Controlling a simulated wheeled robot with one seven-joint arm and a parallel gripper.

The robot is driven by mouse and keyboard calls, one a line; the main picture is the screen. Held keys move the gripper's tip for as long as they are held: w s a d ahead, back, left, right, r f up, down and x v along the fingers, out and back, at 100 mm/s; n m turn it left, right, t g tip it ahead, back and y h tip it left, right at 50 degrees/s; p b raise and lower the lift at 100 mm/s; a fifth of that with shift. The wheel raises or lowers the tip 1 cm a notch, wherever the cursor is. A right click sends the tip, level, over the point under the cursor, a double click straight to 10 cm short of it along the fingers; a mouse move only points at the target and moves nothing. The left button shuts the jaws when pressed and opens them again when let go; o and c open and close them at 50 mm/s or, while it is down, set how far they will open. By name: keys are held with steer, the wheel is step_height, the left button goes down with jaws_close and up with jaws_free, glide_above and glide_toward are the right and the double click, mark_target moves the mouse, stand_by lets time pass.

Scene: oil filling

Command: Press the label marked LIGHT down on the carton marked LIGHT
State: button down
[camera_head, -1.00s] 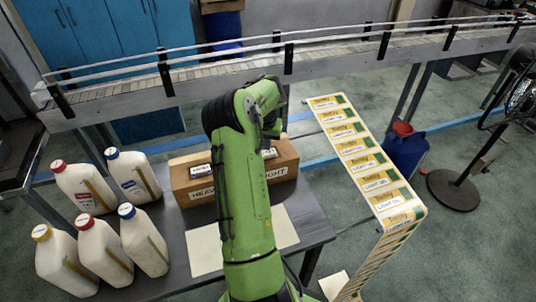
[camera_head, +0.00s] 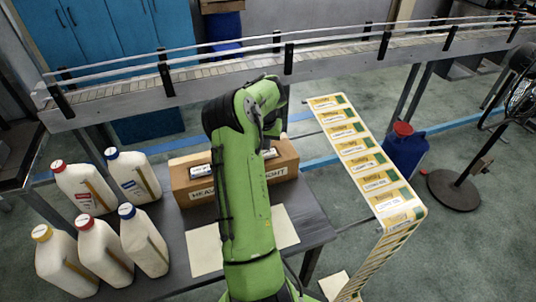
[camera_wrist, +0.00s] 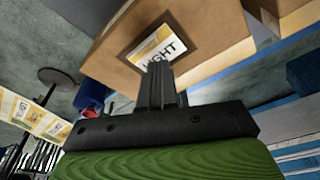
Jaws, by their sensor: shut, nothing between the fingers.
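The brown carton marked LIGHT (camera_head: 286,161) stands on the dark table in the head view, partly hidden behind my green arm. In the wrist view the carton (camera_wrist: 218,32) fills the upper middle. A white and yellow label reading LIGHT (camera_wrist: 158,46) lies on its face inside a dark square border. My gripper (camera_wrist: 160,68) is shut and empty, its fingertips over the lower part of the label. I cannot tell whether they touch it. In the head view my gripper is hidden behind my arm.
A carton face marked HEAVY (camera_head: 202,194) shows left of my arm. Several white jugs (camera_head: 85,185) stand at the table's left. A strip of yellow labels (camera_head: 365,165) runs along the right. A conveyor (camera_head: 225,75) crosses behind. A blue can (camera_head: 405,152) stands beyond the strip.

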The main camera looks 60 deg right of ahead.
mark_target(267, 153)
steer(key=shift+f+b, duration=0.5)
steer(key=shift+f, duration=0.3)
stand_by(0.5)
stand_by(0.4)
step_height(267, 153, up, 8)
steer(key=p, duration=0.6)
steer(key=shift+p, duration=0.35)
stand_by(0.3)
